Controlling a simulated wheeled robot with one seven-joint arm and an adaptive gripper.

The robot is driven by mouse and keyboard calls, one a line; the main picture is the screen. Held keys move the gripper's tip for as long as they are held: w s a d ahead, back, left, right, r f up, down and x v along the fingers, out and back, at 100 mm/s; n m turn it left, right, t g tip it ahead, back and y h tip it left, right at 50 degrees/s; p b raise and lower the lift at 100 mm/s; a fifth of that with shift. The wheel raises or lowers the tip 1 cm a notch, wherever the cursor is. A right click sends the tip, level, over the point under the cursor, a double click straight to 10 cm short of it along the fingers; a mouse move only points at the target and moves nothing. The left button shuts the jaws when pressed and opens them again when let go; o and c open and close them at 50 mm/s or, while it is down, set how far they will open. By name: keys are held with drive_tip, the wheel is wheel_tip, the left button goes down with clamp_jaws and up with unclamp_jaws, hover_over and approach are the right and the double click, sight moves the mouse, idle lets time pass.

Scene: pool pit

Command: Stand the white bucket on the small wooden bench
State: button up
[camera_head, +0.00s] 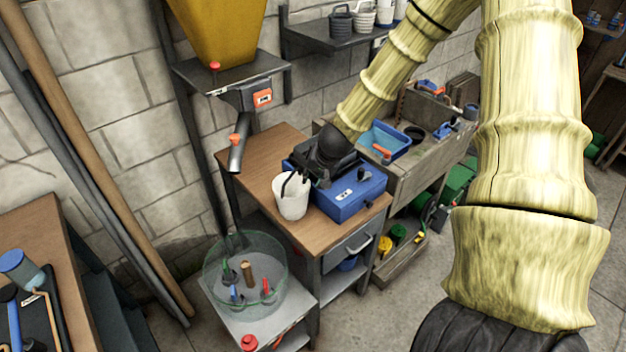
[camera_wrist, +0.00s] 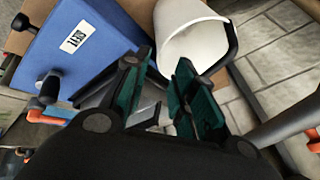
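The white bucket (camera_head: 291,197) stands upright on a wooden-topped table (camera_head: 262,146), left of a blue box (camera_head: 349,197). In the wrist view the white bucket (camera_wrist: 194,45) shows its open mouth and dark handle, just beyond the fingertips. My gripper (camera_head: 297,181) is at the bucket's upper rim in the head view. In the wrist view my gripper (camera_wrist: 162,68) has its green-padded fingers apart, with a gap between them. I cannot tell whether a finger touches the rim or handle. A weathered wooden bench (camera_head: 401,168) stands right of the table; whether it is the named small bench is unclear.
A glass bowl (camera_head: 246,262) with tools stands on a low stand in front. A yellow hopper (camera_head: 215,35) hangs at the back left. A blue tray (camera_head: 385,138) and tools occupy the weathered bench. The blue box (camera_wrist: 80,45) is close beside my left finger.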

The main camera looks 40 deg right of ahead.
drive_tip(key=shift+v, duration=3.8)
drive_tip(key=s+a+f+n+g, duration=0.1)
drive_tip(key=s+a+f+n, duration=0.2)
drive_tip(key=f, duration=0.4)
drive_tip(key=s+a+f+g+h, duration=0.1)
drive_tip(key=s+a+f, duration=0.2)
drive_tip(key=s+f, duration=0.25)
drive_tip(key=s+a+f+n+g, duration=0.1)
drive_tip(key=s+a+f+n, duration=0.2)
drive_tip(key=f, duration=0.4)
drive_tip(key=s+a+f+n+g, duration=0.1)
drive_tip(key=s+a+f, duration=0.5)
drive_tip(key=s, duration=0.4)
drive_tip(key=s+a+f+n+g+y, duration=0.1)
drive_tip(key=s+a+f+n, duration=0.1)
drive_tip(key=s+a+f, duration=0.4)
drive_tip(key=s, duration=0.3)
drive_tip(key=shift+s+a+g+y+b, duration=0.3)
drive_tip(key=shift+s, duration=0.1)
drive_tip(key=shift+f, duration=0.1)
